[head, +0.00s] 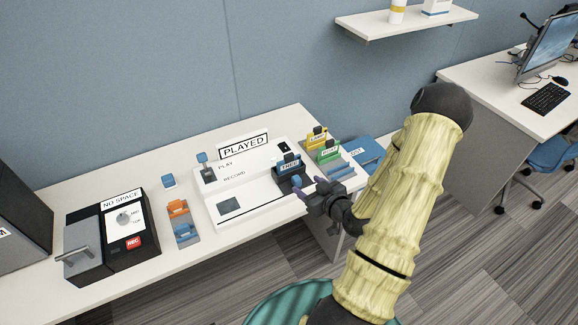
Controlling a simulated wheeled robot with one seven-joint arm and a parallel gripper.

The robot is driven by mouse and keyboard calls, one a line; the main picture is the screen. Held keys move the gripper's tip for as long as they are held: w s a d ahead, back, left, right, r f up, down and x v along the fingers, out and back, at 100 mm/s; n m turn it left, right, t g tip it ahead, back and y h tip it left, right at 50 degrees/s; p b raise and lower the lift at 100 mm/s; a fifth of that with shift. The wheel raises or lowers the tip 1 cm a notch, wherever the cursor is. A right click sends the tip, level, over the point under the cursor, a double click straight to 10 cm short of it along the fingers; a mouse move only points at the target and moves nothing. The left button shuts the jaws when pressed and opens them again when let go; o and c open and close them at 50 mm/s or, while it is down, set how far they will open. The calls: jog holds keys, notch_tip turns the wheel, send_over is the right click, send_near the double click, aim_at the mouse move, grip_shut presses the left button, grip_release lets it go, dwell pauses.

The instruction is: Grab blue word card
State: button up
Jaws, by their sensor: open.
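The blue word card (285,172), labelled TREE, stands upright with a dark clip-like piece on top. It is at the right end of the white PLAYED device (240,190) on the table. My gripper (311,189) is open, just to the lower right of the card, with its purple fingertips pointing toward it. It looks empty. I cannot tell from this view whether a fingertip touches the card.
A yellow card (316,142) and a green card (329,154) stand close behind on the right. A blue box (362,152) is beyond them. A black NO SPACE device (125,235) and an orange-and-blue tray (182,224) are on the left.

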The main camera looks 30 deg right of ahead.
jog(key=shift+s+d+r+m+t+h, duration=0.2)
jog(key=shift+d+r+m+t, duration=0.1)
jog(key=shift+d+t, duration=0.2)
jog(key=shift+s+d+r+m+t+h, duration=0.2)
jog(key=shift+d+r+m+t, duration=0.1)
jog(key=shift+d+t, duration=0.15)
jog(key=shift+f, duration=0.1)
jog(key=b, duration=1.1)
send_near(290, 157)
jog(key=x, duration=0.5)
jog(key=shift+w+p, duration=0.3)
jog(key=shift+p, duration=0.1)
